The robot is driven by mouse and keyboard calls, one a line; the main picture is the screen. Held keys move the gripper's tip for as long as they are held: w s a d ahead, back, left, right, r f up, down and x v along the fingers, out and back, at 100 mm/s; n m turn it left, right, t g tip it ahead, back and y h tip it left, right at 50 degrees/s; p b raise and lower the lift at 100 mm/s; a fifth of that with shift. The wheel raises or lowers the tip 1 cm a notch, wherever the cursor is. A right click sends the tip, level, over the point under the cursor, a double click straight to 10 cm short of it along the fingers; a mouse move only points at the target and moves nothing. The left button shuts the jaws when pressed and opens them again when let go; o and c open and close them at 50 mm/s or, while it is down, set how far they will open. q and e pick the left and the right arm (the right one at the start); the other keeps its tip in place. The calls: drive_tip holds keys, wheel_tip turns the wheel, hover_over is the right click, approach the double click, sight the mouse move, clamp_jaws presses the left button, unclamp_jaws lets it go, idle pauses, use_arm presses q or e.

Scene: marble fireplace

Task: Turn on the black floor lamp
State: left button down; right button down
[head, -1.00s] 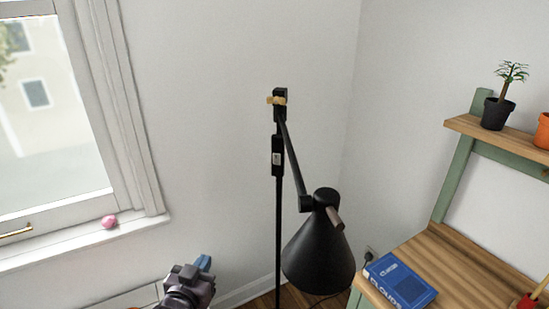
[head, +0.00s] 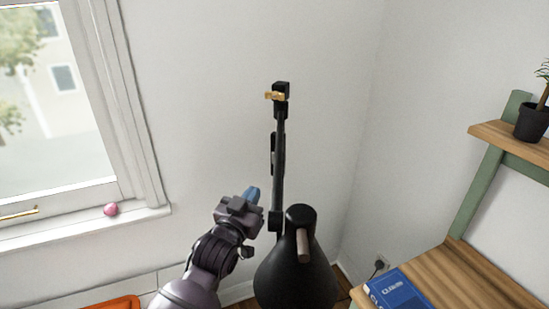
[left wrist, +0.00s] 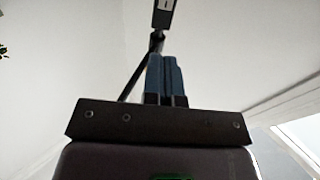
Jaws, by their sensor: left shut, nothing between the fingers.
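The black floor lamp stands upright in the head view, with its cone-shaped shade (head: 290,280) hanging low and a brass-coloured knob (head: 275,96) at the top of its pole. A wooden-looking handle (head: 303,245) sticks out near the top of the shade. My left gripper (head: 252,194) is just left of the lamp's pole, above and left of the shade. Its blue fingers (left wrist: 166,76) are together and empty in the left wrist view, with the lamp's pole and dark box (left wrist: 163,14) beyond them. I cannot tell whether it touches the lamp. My right gripper is not in view.
A window with a white sill is at the left, with a pink object (head: 110,209) on the sill. A wooden desk (head: 465,275) with a blue book (head: 398,290) stands at the right, below a shelf with a potted plant (head: 532,122). An orange object (head: 115,303) is at bottom left.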

use_arm(q)
drive_tip(key=shift+a, duration=0.1)
idle(0.3)
drive_tip(key=p+x, duration=0.1)
drive_tip(key=x, duration=1.3)
